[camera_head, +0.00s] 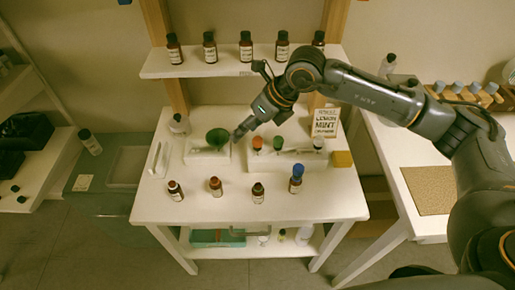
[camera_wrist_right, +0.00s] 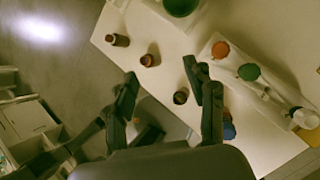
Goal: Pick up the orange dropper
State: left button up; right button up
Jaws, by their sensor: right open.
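The orange dropper (camera_head: 257,143) stands at the left end of a white rack (camera_head: 287,160) on the table, beside a green dropper (camera_head: 278,143). In the right wrist view, the orange dropper (camera_wrist_right: 221,50) is to the right of the fingers, with the green dropper (camera_wrist_right: 249,72) next to it. My right gripper (camera_head: 240,132) is above the table, left of the orange dropper and near the green funnel. In the wrist view, my right gripper (camera_wrist_right: 160,72) has its fingers apart with nothing between them. My left gripper is in neither view.
A green funnel (camera_head: 218,138) sits in a white holder at left. A white-topped dropper (camera_head: 318,143) stands at the rack's right end. Several brown bottles line the table front, with a blue-topped bottle (camera_head: 296,180) at right. A shelf (camera_head: 215,67) of bottles is behind; a sign (camera_head: 325,122) stands right.

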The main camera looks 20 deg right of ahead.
jog(key=w+d+h, duration=0.2)
jog(key=d+h, duration=0.1)
jog(key=d, duration=0.4)
jog(key=p, duration=0.2)
send_over(258, 139)
jog(key=s+d, duration=0.1)
jog(key=shift+m, duration=0.3)
jog(key=f, duration=0.6)
jog(key=shift+s+d+f, duration=0.15)
jog(key=shift+d+f, duration=0.05)
jog(key=shift+f, duration=0.4)
jog(key=shift+a+f+p, duration=0.25)
jog(key=shift+f+p, duration=0.2)
jog(key=shift+p, duration=0.05)
jog(key=p+x, duration=0.1)
jog(key=x, duration=0.2)
jog(key=shift+w+a+f, duration=0.15)
jog(key=shift+w+f, duration=0.05)
jog(key=shift+f, duration=0.15)
jog(key=shift+w+f+p, duration=0.15)
jog(key=shift+f+p, duration=0.15)
jog(key=shift+f, duration=0.1)
jog(key=shift+c, duration=0.2)
jog(key=c, duration=0.7)
